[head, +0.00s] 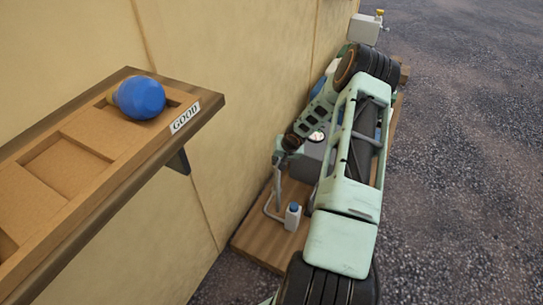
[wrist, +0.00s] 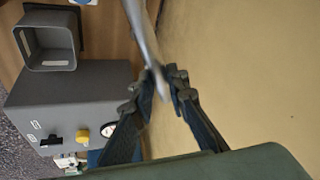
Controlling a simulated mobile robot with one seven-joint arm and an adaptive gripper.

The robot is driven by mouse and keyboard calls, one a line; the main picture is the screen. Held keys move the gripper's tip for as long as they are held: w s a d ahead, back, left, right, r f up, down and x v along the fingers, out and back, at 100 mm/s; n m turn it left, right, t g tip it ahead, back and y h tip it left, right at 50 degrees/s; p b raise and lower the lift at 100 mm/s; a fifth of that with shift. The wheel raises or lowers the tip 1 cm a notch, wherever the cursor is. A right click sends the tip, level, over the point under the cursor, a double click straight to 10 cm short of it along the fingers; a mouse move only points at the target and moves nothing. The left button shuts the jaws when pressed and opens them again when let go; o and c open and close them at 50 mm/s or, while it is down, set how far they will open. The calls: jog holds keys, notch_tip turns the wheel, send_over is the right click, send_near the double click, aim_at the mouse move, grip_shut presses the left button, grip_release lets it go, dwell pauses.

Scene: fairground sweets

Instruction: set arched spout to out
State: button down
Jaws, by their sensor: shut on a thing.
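The arched spout (head: 277,190) is a thin grey bent tube standing by the wall at the near end of the wooden board, left of a grey machine. In the wrist view the spout (wrist: 146,40) comes down from the top edge and ends between my fingertips. My gripper (wrist: 162,84) is shut on the spout, with one dark finger on each side of it. In the head view my gripper (head: 287,146) is at the top of the spout, small and partly hidden by my arm.
The grey machine box (wrist: 70,100) carries a gauge, a yellow knob and a square open chute (wrist: 48,42). A wooden shelf (head: 110,215) with a blue bulb-shaped thing (head: 140,98) juts out at left. Open asphalt lies right.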

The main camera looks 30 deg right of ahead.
jog(key=d+n+g+y+b, duration=0.2)
jog(key=d+n+y+b, duration=0.2)
jog(key=d+n+b, duration=0.7)
jog(key=shift+d+b, duration=0.8)
jog(key=shift+d, duration=0.1)
jog(key=shift+w+f, duration=0.1)
dwell(0.6)
jog(key=c, duration=1.9)
grip_release()
jog(key=shift+d, duration=0.2)
jog(key=v, duration=1.2)
